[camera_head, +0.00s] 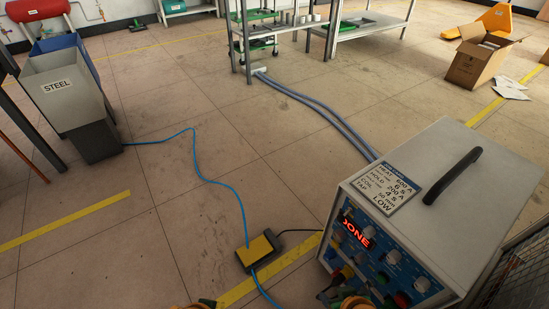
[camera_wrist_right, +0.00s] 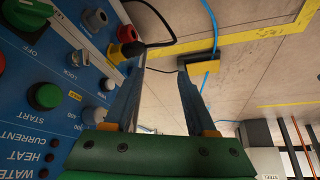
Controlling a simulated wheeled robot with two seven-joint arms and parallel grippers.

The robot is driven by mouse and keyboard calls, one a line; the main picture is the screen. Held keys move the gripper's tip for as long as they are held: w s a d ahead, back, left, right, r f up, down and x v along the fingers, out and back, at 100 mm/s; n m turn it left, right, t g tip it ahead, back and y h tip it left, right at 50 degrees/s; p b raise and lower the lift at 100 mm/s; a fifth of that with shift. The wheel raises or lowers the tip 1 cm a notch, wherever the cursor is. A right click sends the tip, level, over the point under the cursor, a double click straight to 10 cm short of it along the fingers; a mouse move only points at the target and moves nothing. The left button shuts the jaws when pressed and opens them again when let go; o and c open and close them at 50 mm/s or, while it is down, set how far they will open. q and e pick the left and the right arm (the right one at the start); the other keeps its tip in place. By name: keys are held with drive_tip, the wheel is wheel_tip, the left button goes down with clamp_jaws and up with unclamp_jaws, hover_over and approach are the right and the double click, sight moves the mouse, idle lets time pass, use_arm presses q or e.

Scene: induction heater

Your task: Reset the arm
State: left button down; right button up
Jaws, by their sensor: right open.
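My right gripper (camera_head: 340,291) is at the bottom edge of the head view, in front of the heater's control panel. In the right wrist view its two fingers (camera_wrist_right: 162,66) are apart with nothing between them. The induction heater (camera_head: 455,190) is a white box with a blue panel, a black top handle and a red display reading DONE. The panel (camera_wrist_right: 75,85) fills the left of the wrist view, with a green START button (camera_wrist_right: 45,96) beside the fingers. A bit of my left gripper (camera_head: 200,304) shows at the bottom edge; its fingers are mostly cut off.
A black and yellow foot pedal (camera_head: 260,250) lies on the floor with a blue cable. A grey STEEL bin (camera_head: 65,95) stands at left, a shelf rack (camera_head: 265,40) at the back, and a cardboard box (camera_head: 480,60) at back right.

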drive_tip(key=s+d+f+g, duration=0.1)
drive_tip(key=s+g, duration=0.2)
drive_tip(key=s, duration=0.2)
use_arm(q)
drive_tip(key=s+a+r+p, duration=0.1)
drive_tip(key=s+r+p, duration=0.4)
drive_tip(key=p, duration=0.8)
drive_tip(key=s+a+r+g+p, duration=0.1)
drive_tip(key=s+r+p, duration=0.4)
drive_tip(key=r+p, duration=0.5)
drive_tip(key=s+a+r+y+p, duration=0.1)
drive_tip(key=s+r+p, duration=0.4)
drive_tip(key=p, duration=1)
wheel_tip(320, 180, up, 3)
drive_tip(key=shift+s+a+r+m+g+p, duration=0.1)
drive_tip(key=shift+s+a+m+g+p, duration=0.25)
drive_tip(key=shift+a, duration=0.45)
use_arm(e)
drive_tip(key=s+d+r, duration=0.1)
drive_tip(key=s+r, duration=0.6)
drive_tip(key=r, duration=0.3)
drive_tip(key=s+d+r+g, duration=0.1)
drive_tip(key=s+d+r, duration=0.1)
drive_tip(key=s+r, duration=0.6)
wheel_tip(320, 180, up, 3)
drive_tip(key=shift+f+g+h, duration=0.2)
drive_tip(key=shift+g+h, duration=0.1)
drive_tip(key=shift+h, duration=0.1)
